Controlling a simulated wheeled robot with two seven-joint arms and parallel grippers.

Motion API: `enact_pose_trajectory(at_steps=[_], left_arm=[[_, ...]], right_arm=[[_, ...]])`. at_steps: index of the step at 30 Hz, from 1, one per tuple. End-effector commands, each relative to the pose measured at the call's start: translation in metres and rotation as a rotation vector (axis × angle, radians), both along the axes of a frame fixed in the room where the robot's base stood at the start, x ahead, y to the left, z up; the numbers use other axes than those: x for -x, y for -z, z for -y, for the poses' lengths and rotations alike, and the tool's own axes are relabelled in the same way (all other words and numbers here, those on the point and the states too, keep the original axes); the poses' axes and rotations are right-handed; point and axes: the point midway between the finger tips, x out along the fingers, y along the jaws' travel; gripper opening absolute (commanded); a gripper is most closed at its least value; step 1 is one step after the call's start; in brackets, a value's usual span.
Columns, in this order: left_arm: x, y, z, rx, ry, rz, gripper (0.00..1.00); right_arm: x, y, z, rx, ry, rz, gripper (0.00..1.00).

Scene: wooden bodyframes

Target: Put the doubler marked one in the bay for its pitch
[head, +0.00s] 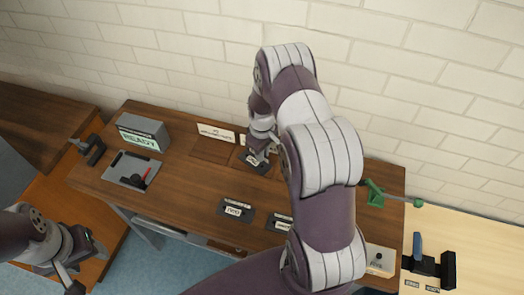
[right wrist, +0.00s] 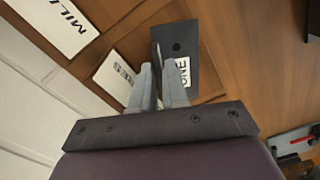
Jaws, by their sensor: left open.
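The doubler marked ONE (right wrist: 180,55) is a dark plate with a white label and a small hole. It is over or on the darker square bay by the card ending in "ES" (right wrist: 117,76); I cannot tell whether it rests there. My right gripper (right wrist: 157,65) has its fingers either side of a thin dark part along the doubler's edge. Whether they press on it is unclear. The other bay (head: 212,149) lies empty before the "MILLI..." card (head: 217,133). My left gripper (head: 82,262) is open and empty at lower left, off the table.
Two more labelled doublers, one (head: 236,210) and a partly hidden one (head: 278,223), lie near the table's front. A grey box reading READY (head: 143,133) and a grey plate with a red part (head: 131,172) stand left. A green tool (head: 375,193) is at right.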

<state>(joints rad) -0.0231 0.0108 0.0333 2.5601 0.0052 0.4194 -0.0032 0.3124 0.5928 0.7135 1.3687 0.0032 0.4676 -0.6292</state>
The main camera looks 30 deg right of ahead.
Motion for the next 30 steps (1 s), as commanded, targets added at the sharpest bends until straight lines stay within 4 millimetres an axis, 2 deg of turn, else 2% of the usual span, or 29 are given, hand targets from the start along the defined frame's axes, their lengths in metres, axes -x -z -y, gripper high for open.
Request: enact_pose_trajectory(at_steps=[8,11,14,21,26,28,30], left_arm=[[0.000,-0.001,0.000,0.000,0.000,0.000,0.55],[0.000,-0.002,0.000,0.000,0.000,0.000,0.55],[0.000,0.002,0.000,0.000,0.000,0.000,0.55],[0.000,0.010,0.000,0.000,0.000,0.000,0.55],[0.000,0.012,0.000,0.000,0.000,0.000,0.55],[0.000,0.012,0.000,0.000,0.000,0.000,0.55],[0.000,0.012,0.000,0.000,0.000,0.000,0.55]], right_arm=[[0.000,-0.001,0.000,0.000,0.000,0.000,0.17],[-0.001,-0.009,0.000,0.000,0.000,0.002,0.17],[-0.001,-0.030,0.000,0.002,0.000,0.005,0.17],[-0.001,-0.093,0.000,0.002,0.000,0.005,0.17],[0.000,-0.118,0.000,0.001,0.000,0.001,0.17],[0.003,-0.127,-0.007,0.002,0.008,0.005,0.17],[0.015,-0.141,-0.028,0.004,0.038,0.019,0.17]])
